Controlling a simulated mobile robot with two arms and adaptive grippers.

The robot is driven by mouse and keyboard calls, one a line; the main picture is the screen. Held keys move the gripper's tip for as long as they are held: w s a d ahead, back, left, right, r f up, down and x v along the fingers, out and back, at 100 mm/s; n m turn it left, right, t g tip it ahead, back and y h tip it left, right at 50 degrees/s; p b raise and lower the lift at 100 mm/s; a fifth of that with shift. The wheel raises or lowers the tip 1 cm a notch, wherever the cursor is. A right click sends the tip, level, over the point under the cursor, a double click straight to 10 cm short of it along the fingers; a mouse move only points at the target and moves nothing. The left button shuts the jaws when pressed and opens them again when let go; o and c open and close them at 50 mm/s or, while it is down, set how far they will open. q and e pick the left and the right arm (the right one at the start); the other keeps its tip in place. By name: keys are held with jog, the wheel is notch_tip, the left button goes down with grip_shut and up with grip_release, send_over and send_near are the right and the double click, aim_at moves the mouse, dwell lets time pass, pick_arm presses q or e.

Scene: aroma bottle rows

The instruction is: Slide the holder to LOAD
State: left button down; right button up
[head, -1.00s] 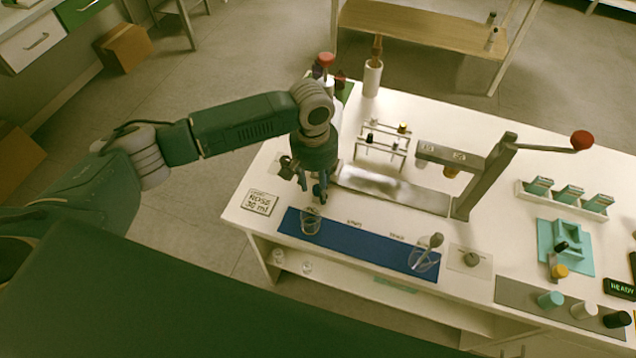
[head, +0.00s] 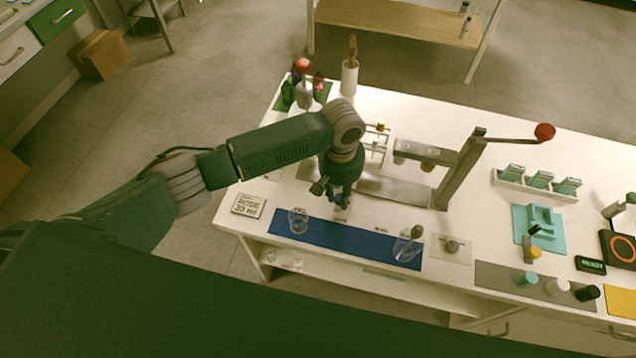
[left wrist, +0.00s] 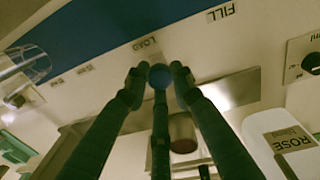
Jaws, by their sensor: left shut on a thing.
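My left gripper (head: 342,200) points down at the front edge of the metal track (head: 398,191) under the press. In the left wrist view its fingers (left wrist: 160,80) are closed around a round dark-blue knob (left wrist: 160,76), which seems to be the holder's handle. The rest of the holder is mostly hidden by the fingers. The knob is right beside the LOAD label (left wrist: 145,43). The FILL label (left wrist: 222,14) lies to the right in that view. My right gripper is not in view.
A blue mat (head: 345,241) in front bears two clear beakers (head: 297,223). The press (head: 463,168) with its red-knobbed lever stands right of my gripper. A small rack (head: 376,143) is behind it.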

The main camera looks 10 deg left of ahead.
pick_arm(q)
jog(key=shift+w+d+r, duration=0.1)
jog(key=shift+w+d, duration=0.05)
jog(key=shift+d, duration=0.5)
jog(key=c, duration=1.5)
grip_release()
jog(key=shift+c, duration=0.2)
jog(key=shift+o, duration=0.4)
jog(key=shift+a, duration=0.1)
notch_tip(320, 180, up, 12)
jog(key=shift+a, duration=0.3)
